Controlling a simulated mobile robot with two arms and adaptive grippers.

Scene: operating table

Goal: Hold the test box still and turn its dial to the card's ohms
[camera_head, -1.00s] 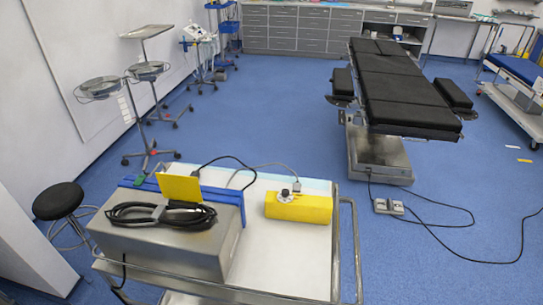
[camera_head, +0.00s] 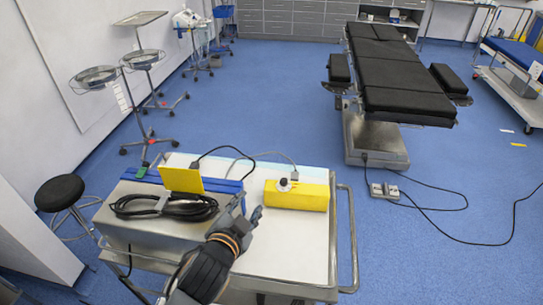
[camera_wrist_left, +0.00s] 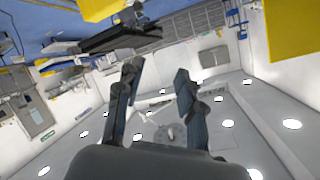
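The yellow test box (camera_head: 305,198) lies on the white top of the trolley (camera_head: 290,250). Its dial (camera_head: 284,184), a small dark and white knob, is on the top near the box's left end. A yellow card (camera_head: 181,179) stands upright on the grey metal unit at left; no writing on it can be read. My left gripper (camera_head: 248,212) is just left of and in front of the test box, apart from it. In the left wrist view its two fingers (camera_wrist_left: 155,80) are spread with nothing between them. My right gripper is out of view.
The grey unit (camera_head: 150,232) carries a coiled black cable (camera_head: 165,206) and blue strips. Cables run from behind it to the box. A metal rail (camera_head: 352,235) edges the trolley. The trolley top in front of the box is clear. A stool (camera_head: 60,193) stands at left.

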